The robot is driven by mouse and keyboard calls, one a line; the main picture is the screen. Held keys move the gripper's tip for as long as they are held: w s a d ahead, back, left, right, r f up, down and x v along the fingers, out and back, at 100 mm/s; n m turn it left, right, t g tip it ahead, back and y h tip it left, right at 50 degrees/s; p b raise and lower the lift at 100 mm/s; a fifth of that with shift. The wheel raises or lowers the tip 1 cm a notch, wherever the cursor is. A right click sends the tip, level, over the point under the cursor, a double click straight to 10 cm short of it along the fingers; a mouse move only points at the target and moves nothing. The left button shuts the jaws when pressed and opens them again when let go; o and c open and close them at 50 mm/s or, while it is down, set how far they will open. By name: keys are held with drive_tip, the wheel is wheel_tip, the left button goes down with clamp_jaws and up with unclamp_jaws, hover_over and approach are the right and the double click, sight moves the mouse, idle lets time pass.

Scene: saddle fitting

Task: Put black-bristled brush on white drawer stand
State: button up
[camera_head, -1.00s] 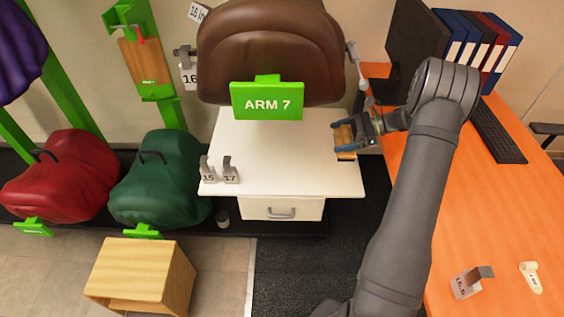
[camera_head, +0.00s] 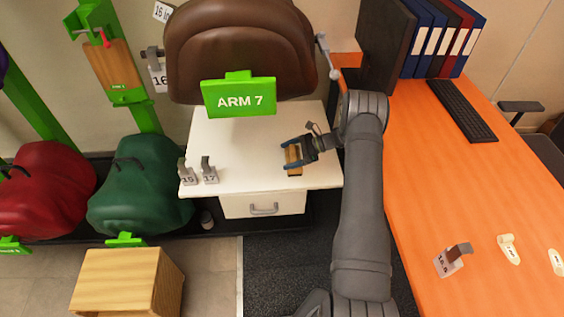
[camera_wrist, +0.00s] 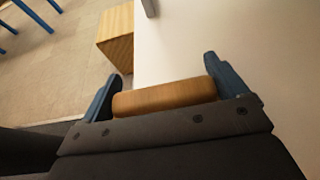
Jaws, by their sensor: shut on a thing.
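My gripper (camera_head: 293,157) is shut on the brush (camera_head: 292,154), whose wooden back shows between the two blue fingers. The wooden back also shows in the wrist view (camera_wrist: 165,97), lying across between the fingertips. Its bristles are hidden in both views. The white drawer stand (camera_head: 240,160) has a flat top and a front drawer with a grey handle. The gripper and brush are over the right part of its top in the head view. I cannot tell whether the brush touches the top.
Two small tagged metal pieces (camera_head: 199,172) stand at the top's front left. A brown saddle (camera_head: 240,45) with a green "ARM 7" sign (camera_head: 238,97) overhangs the back. The middle of the top is clear. An orange desk (camera_head: 440,180) lies right, a wooden box (camera_head: 125,280) front left.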

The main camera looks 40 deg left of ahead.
drive_tip(key=shift+s+a+f, duration=0.2)
drive_tip(key=shift+a+f, duration=0.2)
drive_tip(key=shift+a, duration=0.2)
drive_tip(key=shift+s+a+f, duration=0.15)
drive_tip(key=shift+a+f, duration=0.25)
drive_tip(key=shift+a, duration=0.15)
drive_tip(key=shift+f, duration=1.9)
drive_tip(key=shift+f, duration=0.1)
drive_tip(key=o, duration=0.9)
drive_tip(key=v, duration=0.7)
drive_tip(key=shift+w+d, duration=0.2)
